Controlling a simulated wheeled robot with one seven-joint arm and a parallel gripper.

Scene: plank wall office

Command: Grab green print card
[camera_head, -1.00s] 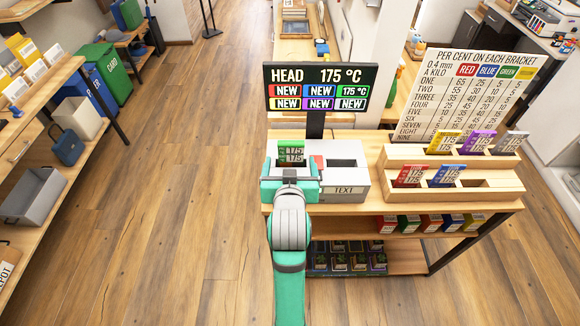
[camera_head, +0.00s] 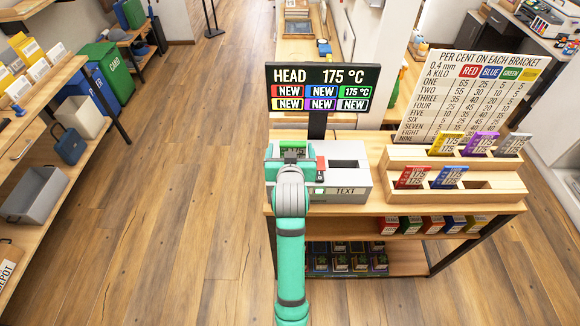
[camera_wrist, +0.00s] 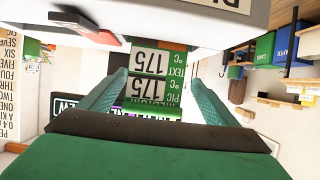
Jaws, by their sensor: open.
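The green print card (camera_wrist: 148,88) shows in the wrist view between the two fingers of my gripper (camera_wrist: 152,85), with "175" printed on it. The fingers are open, one on each side, and I cannot tell whether either touches it. In the head view the green card (camera_head: 293,148) stands in the left part of the grey and white printer box (camera_head: 349,190), mostly hidden behind my wrist. My gripper (camera_head: 290,155) is over that left part of the box.
A wooden card rack (camera_head: 508,185) right of the box holds red, blue, yellow, purple and grey cards. The sign screen (camera_head: 322,88) rises close behind the box. A percentage board (camera_head: 470,95) stands behind the rack. Floor to the left is clear.

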